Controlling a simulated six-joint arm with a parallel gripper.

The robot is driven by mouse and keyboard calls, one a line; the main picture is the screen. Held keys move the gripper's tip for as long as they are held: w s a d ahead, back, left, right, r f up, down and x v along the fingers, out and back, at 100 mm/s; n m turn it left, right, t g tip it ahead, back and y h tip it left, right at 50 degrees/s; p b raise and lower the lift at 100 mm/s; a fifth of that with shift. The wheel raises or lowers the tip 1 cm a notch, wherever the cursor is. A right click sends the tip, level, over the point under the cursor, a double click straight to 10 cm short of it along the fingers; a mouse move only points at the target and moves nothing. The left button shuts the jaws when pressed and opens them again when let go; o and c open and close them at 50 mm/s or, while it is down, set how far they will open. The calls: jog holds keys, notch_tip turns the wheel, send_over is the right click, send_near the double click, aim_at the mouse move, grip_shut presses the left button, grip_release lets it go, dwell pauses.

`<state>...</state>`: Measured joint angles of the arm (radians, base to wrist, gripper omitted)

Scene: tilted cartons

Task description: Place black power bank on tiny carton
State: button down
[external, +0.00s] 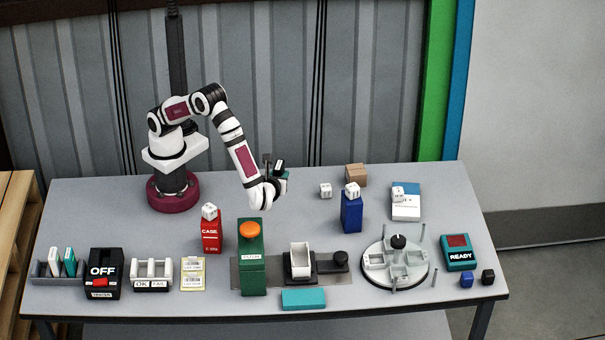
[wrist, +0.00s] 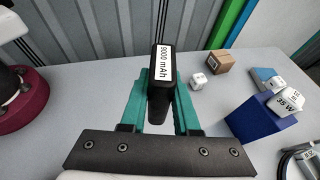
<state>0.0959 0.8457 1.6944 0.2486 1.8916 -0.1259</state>
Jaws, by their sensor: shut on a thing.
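The black power bank (wrist: 161,85), with a white "9000 mAh" label, is upright between the teal fingers of my gripper (wrist: 161,100). My gripper is shut on it. In the external view the power bank (external: 280,162) shows small and dark at my gripper (external: 279,174), held above the back middle of the table. A small brown carton (external: 356,174) stands at the table's back edge, right of my gripper. It also shows in the wrist view (wrist: 220,63), right of and beyond the power bank. Nothing is seen on its top.
A white cube (external: 326,190) lies between my gripper and the brown carton. A blue box (external: 351,213) and a red box (external: 211,234) each carry a white cube. A green orange-button box (external: 252,265) and a round fixture (external: 395,277) stand in front.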

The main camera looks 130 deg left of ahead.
jog(key=w+a+r+m+t+y, duration=0.1)
jog(key=w+a+r+m+t, duration=0.15)
jog(key=a, duration=0.35)
jog(key=w+a+r+m+t, duration=0.1)
jog(key=w+a+m+t, duration=0.1)
jog(key=w+a, duration=0.3)
jog(key=w+a+r+m+t+y, duration=0.1)
jog(key=w+a+m+t, duration=0.1)
jog(key=a, duration=0.5)
send_over(356, 169)
jog(key=shift+n, duration=0.25)
notch_tip(356, 169, down, 10)
jog(key=shift+r, duration=0.1)
jog(key=shift+w+f, duration=0.1)
jog(key=shift+f, duration=0.2)
jog(key=shift+f, duration=0.1)
jog(key=c, duration=0.6)
grip_release()
jog(key=shift+c, duration=0.2)
